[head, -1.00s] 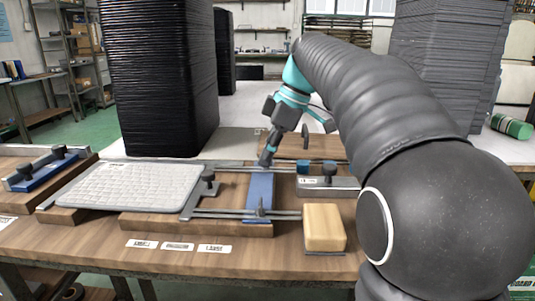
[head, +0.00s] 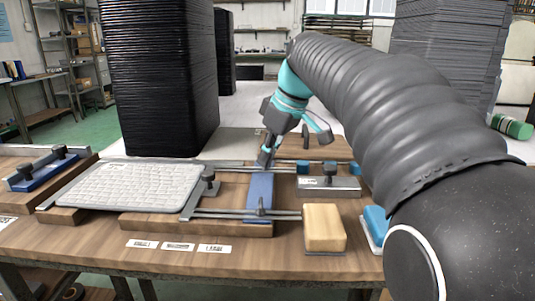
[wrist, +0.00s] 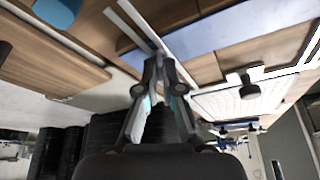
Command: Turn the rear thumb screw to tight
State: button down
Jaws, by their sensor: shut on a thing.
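The blue panel (head: 261,190) lies across two metal rails at the middle of the bench; it also shows in the wrist view (wrist: 190,35). A small front thumb screw (head: 261,207) stands at its near end. My gripper (head: 266,160) points down at the panel's far end, at the rear rail, where the rear thumb screw sits. Its fingers are shut on that screw and hide it, so its turn cannot be read. In the wrist view my gripper (wrist: 160,65) has its fingertips together beside the rail (wrist: 140,25).
A grey ribbed tray (head: 130,187) lies left of the panel, with a black-knobbed clamp (head: 208,183) between. A metal block with a knob (head: 328,184) and a yellow-tan block (head: 324,228) stand right. A tall black tray stack (head: 160,80) rises behind.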

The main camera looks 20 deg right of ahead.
jog(key=m+h, duration=0.1)
jog(key=m, duration=0.2)
jog(key=m+t+h+p, duration=0.1)
jog(key=m, duration=0.2)
jog(key=shift+s+a, duration=0.1)
jog(key=shift+a, duration=0.1)
jog(key=m+h+p, duration=0.1)
jog(key=m, duration=0.2)
jog(key=m+h, duration=0.1)
jog(key=m, duration=0.2)
jog(key=shift+h+p, duration=0.3)
jog(key=shift+p, duration=0.1)
jog(key=c, duration=1.3)
grip_release()
jog(key=shift+c, duration=0.2)
jog(key=v, duration=1.2)
